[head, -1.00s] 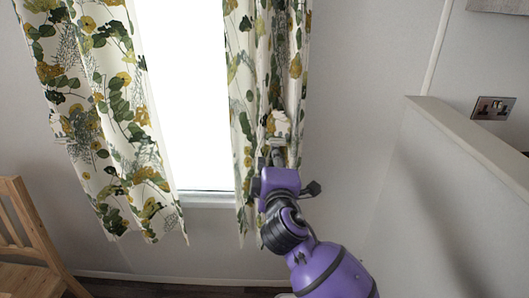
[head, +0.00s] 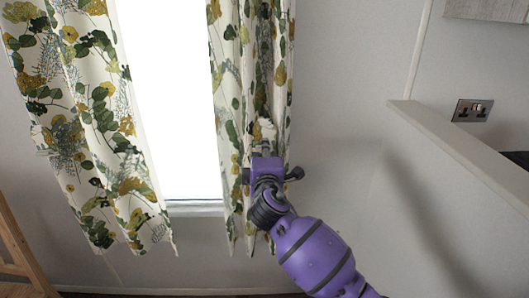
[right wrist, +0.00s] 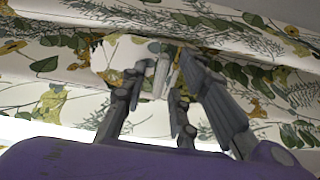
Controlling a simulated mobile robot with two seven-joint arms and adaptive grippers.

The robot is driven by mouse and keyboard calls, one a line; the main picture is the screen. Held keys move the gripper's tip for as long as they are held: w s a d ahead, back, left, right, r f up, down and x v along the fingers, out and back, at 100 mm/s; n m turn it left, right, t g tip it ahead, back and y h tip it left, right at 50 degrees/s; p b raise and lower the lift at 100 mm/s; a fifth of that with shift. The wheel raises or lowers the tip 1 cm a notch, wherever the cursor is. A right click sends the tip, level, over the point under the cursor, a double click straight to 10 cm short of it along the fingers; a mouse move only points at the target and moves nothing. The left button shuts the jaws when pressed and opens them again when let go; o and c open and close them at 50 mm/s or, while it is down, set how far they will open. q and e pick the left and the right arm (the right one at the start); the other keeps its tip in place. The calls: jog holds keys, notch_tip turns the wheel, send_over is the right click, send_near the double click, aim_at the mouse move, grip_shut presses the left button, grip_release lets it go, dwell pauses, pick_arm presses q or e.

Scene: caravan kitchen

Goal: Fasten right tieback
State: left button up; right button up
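The right curtain (head: 228,75), white with green and yellow leaves, hangs gathered beside the bright window. My right gripper (head: 266,142) is at its lower middle part. In the right wrist view my right gripper (right wrist: 160,80) has its fingertips close together on a pale patterned strip of fabric, which looks like the right tieback (right wrist: 118,58). The tieback's pale part (head: 264,128) shows just above the gripper in the head view. It has the curtain's pattern, so its edges are hard to make out. Whether its ends are joined is hidden. My left gripper is not in view.
The left curtain (head: 85,110) hangs on the other side of the window (head: 170,100). A half-height partition (head: 455,150) stands at the right, with a socket (head: 472,110) on the wall behind it. A wooden chair (head: 18,250) is at the lower left.

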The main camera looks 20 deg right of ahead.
grip_shut()
